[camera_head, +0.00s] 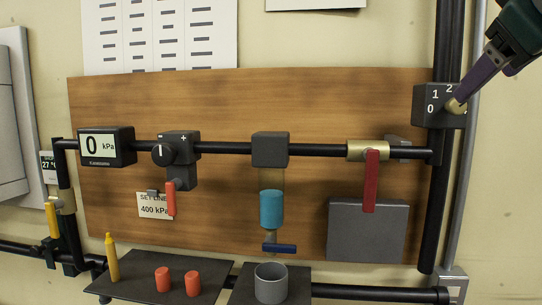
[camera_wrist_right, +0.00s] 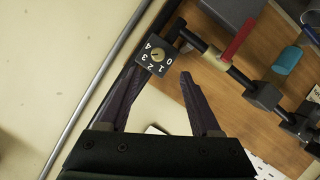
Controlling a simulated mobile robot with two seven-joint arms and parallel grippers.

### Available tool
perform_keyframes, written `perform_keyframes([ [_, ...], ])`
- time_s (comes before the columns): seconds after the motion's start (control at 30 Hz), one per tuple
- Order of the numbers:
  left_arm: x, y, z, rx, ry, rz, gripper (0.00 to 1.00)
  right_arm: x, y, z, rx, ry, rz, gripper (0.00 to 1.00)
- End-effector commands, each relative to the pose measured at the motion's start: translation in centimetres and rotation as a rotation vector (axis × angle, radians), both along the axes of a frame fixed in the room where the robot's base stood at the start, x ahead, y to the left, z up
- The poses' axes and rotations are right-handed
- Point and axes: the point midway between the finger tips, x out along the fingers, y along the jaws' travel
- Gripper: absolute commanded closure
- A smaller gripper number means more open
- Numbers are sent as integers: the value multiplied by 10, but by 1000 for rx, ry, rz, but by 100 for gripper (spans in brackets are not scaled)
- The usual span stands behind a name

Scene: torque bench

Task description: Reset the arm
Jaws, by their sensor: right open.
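My right gripper (camera_head: 472,90) comes in from the top right in the head view, with its purple fingers overlapping a dark dial box (camera_head: 428,104). In the right wrist view my right gripper (camera_wrist_right: 160,76) is open, its two fingers apart and nothing between them. The dial box (camera_wrist_right: 146,67) shows just beyond the fingertips there, with the numbers 0 to 4 around a brass knob (camera_wrist_right: 157,55). I cannot tell whether a finger touches the box. My left gripper is not in view.
A wooden board (camera_head: 330,105) carries a black pipe with a gauge (camera_head: 106,146) reading 0 kPa, a regulator (camera_head: 180,145) and a red-handled valve (camera_head: 371,180). Below are a blue cylinder (camera_head: 271,209), a grey cup (camera_head: 271,284) and a shelf (camera_head: 185,290) with red caps. A grey vertical pipe (camera_head: 466,180) stands at right.

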Motion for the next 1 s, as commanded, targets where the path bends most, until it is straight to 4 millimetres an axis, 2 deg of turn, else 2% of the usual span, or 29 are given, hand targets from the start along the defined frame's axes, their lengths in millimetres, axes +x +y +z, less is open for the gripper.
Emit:
perform_keyframes([
  [0.07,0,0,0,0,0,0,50,-2,2,-22,9,37,9,35],
  [0.17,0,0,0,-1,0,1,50,-11,9,-70,44,120,36,35],
  [0.27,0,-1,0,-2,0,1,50,-35,22,-136,106,240,74,35],
  [0.3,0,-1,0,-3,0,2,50,-48,28,-163,137,295,88,35],
  [0.37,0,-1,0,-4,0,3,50,-73,38,-201,187,381,108,35],
  [0.4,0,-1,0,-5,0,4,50,-92,45,-224,224,438,118,35],
  [0.53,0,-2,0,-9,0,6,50,-156,65,-283,339,614,137,35],
  [0.6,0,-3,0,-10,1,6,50,-187,75,-302,392,692,137,35],
  [0.73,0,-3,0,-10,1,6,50,-226,86,-322,459,786,132,35],
  [0.83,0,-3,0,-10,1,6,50,-238,89,-327,480,815,128,35],
  [1.0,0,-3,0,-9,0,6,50,-239,90,-327,484,817,127,35],
])
